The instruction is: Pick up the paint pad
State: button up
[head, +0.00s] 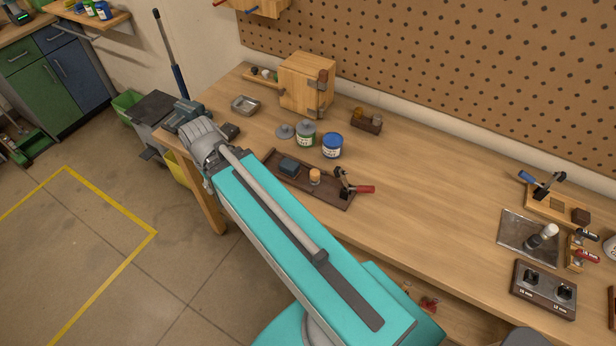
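A small blue-grey block (289,166), which looks like the paint pad, lies in the left part of a long dark brown tray (330,198) on the workbench. A small orange-tan cylinder (315,176) stands to its right in the tray. A clamp with a red handle (362,189) sits at the tray's right end. My teal arm link runs past the tray's near left side, with its grey end near the bench's left corner. I cannot make out my gripper's fingers in this view.
Behind the tray stand a green-labelled jar (306,135) and a blue jar (332,146) beside a grey lid (285,131). A wooden box (306,84) stands farther back. A metal plate (526,238) and a socket block (543,289) lie right. The bench middle (430,190) is clear.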

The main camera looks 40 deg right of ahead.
aim_at(314, 175)
jog(key=u, duration=0.1)
jog(key=k, duration=1.75)
jog(key=z, duration=0.65)
jog(key=i, duration=1)
jog(key=u, duration=0.05)
